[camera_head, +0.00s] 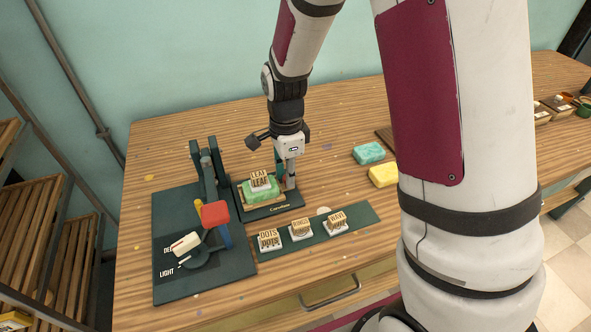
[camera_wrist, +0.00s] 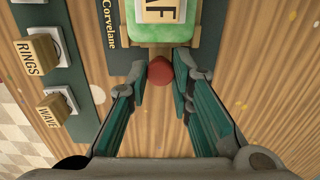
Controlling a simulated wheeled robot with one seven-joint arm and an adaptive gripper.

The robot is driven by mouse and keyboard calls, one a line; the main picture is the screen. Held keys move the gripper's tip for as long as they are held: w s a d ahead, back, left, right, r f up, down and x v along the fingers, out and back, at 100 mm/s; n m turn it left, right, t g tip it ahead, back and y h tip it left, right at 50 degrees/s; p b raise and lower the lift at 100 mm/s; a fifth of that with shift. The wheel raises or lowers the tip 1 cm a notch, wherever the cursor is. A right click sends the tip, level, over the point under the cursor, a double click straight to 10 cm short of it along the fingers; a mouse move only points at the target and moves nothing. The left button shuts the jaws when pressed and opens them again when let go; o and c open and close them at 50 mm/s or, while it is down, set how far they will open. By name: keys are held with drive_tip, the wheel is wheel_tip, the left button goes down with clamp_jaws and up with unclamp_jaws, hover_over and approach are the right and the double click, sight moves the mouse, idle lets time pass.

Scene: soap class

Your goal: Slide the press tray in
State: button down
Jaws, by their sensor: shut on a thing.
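The press tray (camera_head: 263,202) is tan and bears a green soap bar (camera_head: 250,191) with a LEAF stamp block (camera_head: 260,178) on top. It sits on a dark rail plate marked Corvelane (camera_head: 280,209), to the right of the press (camera_head: 207,170). In the wrist view, a round red knob (camera_wrist: 160,72) is at the near end of the green soap (camera_wrist: 160,34). My gripper (camera_wrist: 160,88) is shut on the red knob, a finger on each side. In the head view, my gripper (camera_head: 288,180) stands at the tray's right end; the knob is hidden there.
A red-topped lever (camera_head: 215,213) and a DEEP/LIGHT dial (camera_head: 190,243) are on the press base (camera_head: 215,278). DOTS, RINGS and WAVE stamps stand on a green strip (camera_head: 360,214) in front. Teal (camera_head: 368,153) and yellow (camera_head: 383,176) soap bars lie to the right.

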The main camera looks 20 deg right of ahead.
sight(245, 190)
drive_tip(key=a+p, duration=0.2)
drive_tip(key=a, duration=0.8)
drive_tip(key=shift+w+a, duration=0.1)
drive_tip(key=shift+a, duration=0.15)
drive_tip(key=c, duration=1.4)
unclamp_jaws()
drive_tip(key=shift+a, duration=0.1)
drive_tip(key=shift+r, duration=0.1)
wheel_tip(245, 190, up, 12)
drive_tip(key=shift+f, duration=0.1)
